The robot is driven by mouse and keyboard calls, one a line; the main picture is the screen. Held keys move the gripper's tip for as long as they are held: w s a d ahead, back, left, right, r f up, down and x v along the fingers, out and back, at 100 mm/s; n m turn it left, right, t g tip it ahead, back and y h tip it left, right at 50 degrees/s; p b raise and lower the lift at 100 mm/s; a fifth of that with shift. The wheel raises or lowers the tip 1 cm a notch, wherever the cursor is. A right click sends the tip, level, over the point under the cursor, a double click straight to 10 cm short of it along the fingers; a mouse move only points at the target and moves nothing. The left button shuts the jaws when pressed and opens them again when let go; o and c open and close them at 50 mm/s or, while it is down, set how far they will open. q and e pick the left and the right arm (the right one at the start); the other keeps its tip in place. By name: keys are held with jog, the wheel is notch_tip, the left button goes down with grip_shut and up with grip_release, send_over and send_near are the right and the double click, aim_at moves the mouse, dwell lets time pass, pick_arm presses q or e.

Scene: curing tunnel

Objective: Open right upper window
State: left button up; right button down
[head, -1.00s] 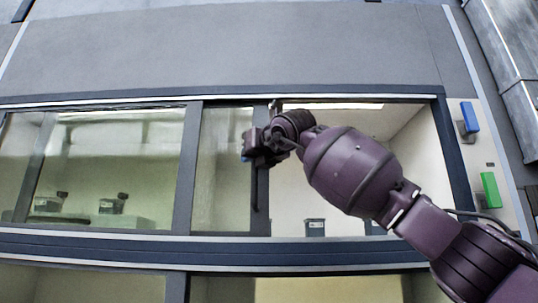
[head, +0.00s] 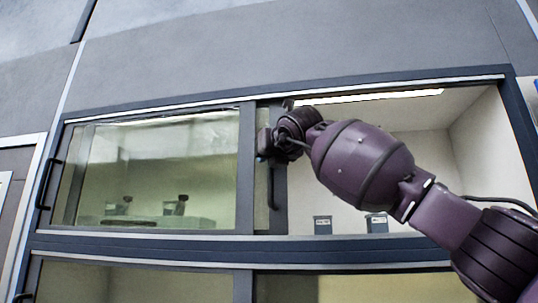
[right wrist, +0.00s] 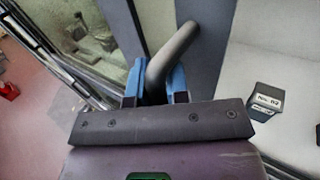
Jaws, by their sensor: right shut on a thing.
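The right upper window (head: 279,205) is a sliding pane with a dark frame. It is slid far left, mostly overlapping the left upper window (head: 150,170), and the opening to its right is wide. Its dark bar handle (head: 272,190) runs upright on the frame. My right gripper (head: 265,147) is at the handle's upper part. In the right wrist view, the blue-padded fingers of the gripper (right wrist: 155,82) are shut on the bent handle (right wrist: 178,45). My left gripper is not in view.
Small dark boxes (head: 323,225) with white labels stand inside behind the opening; one (right wrist: 265,100) shows in the right wrist view. The left upper window has its own handle (head: 48,185) at its left edge. Lower windows (head: 350,288) lie below the sill.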

jog(key=c, duration=1.2)
grip_release()
jog(key=shift+o, duration=0.5)
jog(key=shift+s, duration=0.1)
jog(key=b+v, duration=0.3)
jog(key=v, duration=0.7)
jog(key=shift+s+d, duration=0.2)
jog(key=shift+s, duration=0.1)
